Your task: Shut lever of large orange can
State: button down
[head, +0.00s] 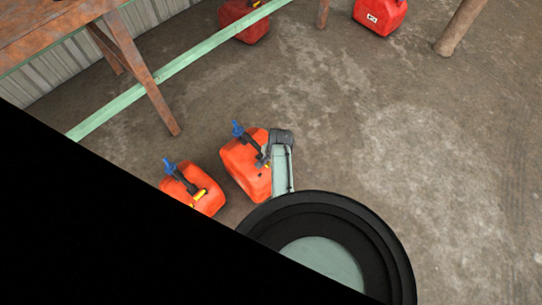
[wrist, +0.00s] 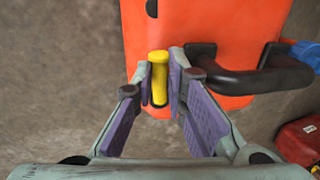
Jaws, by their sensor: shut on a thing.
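The large orange can (head: 240,165) stands on the floor in the head view, partly hidden by my arm. Its orange body (wrist: 195,25) fills the top middle of the wrist view. A yellow lever (wrist: 159,78) stands out from the can. My gripper (wrist: 161,88) has its purple-padded fingers on both sides of the lever, shut on it. The can's dark handle (wrist: 245,82) runs right of the fingers, with a blue part (wrist: 307,53) at the edge. In the head view the lever is hard to make out.
A second orange can (head: 190,185) stands just left of the large one. Red cans (head: 372,15) and (head: 245,18) are farther back. A wooden table (head: 50,35) and green rail (head: 175,65) are upper left. The floor at right is clear.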

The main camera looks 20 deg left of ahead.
jog(key=shift+w+a, duration=0.1)
dwell(0.4)
jog(key=c, duration=1.6)
grip_release()
notch_tip(320, 180, up, 12)
jog(key=s+d, duration=0.1)
jog(key=d, duration=0.1)
jog(key=shift+d+f, duration=0.1)
